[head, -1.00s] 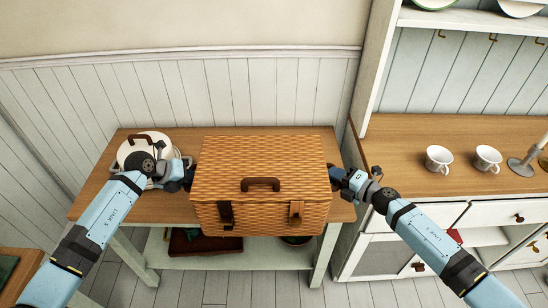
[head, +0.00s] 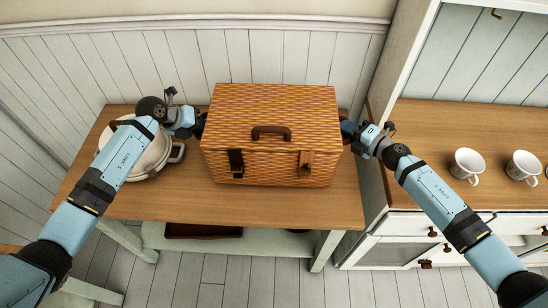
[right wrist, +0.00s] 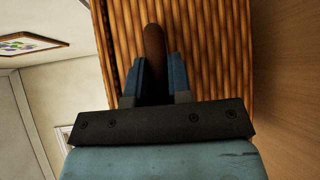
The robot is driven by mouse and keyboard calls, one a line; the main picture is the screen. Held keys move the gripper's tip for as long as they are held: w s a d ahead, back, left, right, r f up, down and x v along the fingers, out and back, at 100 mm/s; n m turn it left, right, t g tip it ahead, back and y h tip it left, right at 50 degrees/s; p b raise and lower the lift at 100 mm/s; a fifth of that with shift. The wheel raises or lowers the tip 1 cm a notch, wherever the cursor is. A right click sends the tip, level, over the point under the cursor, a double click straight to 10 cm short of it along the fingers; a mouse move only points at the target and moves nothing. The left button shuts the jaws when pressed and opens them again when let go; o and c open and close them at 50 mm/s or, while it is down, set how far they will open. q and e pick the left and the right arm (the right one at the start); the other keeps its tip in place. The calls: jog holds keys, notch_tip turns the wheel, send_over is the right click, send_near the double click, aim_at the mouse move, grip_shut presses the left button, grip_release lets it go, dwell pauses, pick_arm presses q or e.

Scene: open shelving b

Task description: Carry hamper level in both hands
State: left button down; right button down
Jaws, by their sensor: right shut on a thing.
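The hamper (head: 272,135) is a woven wicker box with a closed lid, a brown top handle and front straps. It looks level, over the wooden table; I cannot tell whether its base touches the top. My right gripper (head: 346,130) is at its right side. In the right wrist view, the right gripper's blue fingers (right wrist: 153,78) are shut on a brown side handle (right wrist: 154,45) against the wicker (right wrist: 210,50). My left gripper (head: 199,124) is at the hamper's left side, its fingertips hidden there.
The wooden table (head: 290,208) has bare room in front of the hamper. A white lidded pot (head: 150,158) stands at its left, behind my left arm. A dresser on the right holds two white cups (head: 468,165) (head: 522,167). A panelled wall (head: 290,60) is behind.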

pick_arm(q)
jog(key=shift+w+r, duration=0.15)
jog(key=shift+w, duration=0.1)
pick_arm(e)
jog(key=shift+w+d+r, duration=0.1)
jog(key=shift+w, duration=0.15)
pick_arm(q)
jog(key=shift+s+a, duration=0.1)
pick_arm(e)
jog(key=shift+s, duration=0.1)
